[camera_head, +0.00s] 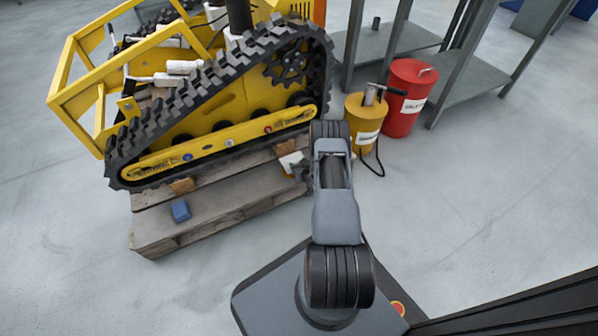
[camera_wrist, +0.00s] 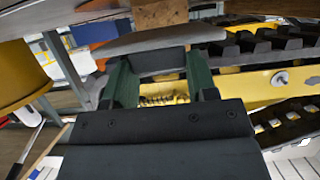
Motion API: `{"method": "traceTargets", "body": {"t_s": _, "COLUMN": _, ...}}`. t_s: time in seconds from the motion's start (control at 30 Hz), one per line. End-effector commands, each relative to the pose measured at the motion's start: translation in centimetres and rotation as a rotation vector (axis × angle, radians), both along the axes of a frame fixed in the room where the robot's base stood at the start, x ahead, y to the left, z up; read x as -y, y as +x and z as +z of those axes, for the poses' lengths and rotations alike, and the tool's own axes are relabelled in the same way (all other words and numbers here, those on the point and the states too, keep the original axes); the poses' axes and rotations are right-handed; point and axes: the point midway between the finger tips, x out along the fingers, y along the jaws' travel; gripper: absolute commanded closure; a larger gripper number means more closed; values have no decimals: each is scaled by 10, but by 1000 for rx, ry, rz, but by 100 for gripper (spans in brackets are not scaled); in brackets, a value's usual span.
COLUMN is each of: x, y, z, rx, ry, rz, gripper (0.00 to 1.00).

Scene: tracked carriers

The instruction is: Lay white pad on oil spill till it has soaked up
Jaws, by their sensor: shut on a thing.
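The white pad (camera_head: 291,160) shows as a small pale patch at the right end of the wooden pallet, below the track. My gripper (camera_head: 300,171) is at the pad's right side, partly hidden by my arm. In the wrist view my gripper (camera_wrist: 160,72) has its dark green fingers shut on the pad, which appears as a thin pale grey sheet (camera_wrist: 165,39) seen nearly edge-on beyond the fingertips. I cannot tell whether the pad touches the pallet. No oil spill can be made out; my arm and the pad may hide it.
The yellow tracked carrier (camera_head: 215,125) stands on the pallet (camera_head: 153,243) with wooden wedges (camera_head: 182,186) by its track. A blue block (camera_head: 180,210) lies on the pallet. A yellow can (camera_head: 365,124), a red drum (camera_head: 405,110) and grey shelving (camera_head: 470,82) stand at right.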

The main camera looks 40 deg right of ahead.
Motion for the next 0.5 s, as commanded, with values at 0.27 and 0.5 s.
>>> {"method": "traceTargets", "body": {"t_s": 0.27, "x": 0, "y": 0, "z": -32, "rx": 0, "ry": 0, "rz": 0, "gripper": 70}}
{"method": "traceTargets", "body": {"t_s": 0.5, "x": 0, "y": 0, "z": -31, "rx": 0, "ry": 0, "rz": 0, "gripper": 70}}
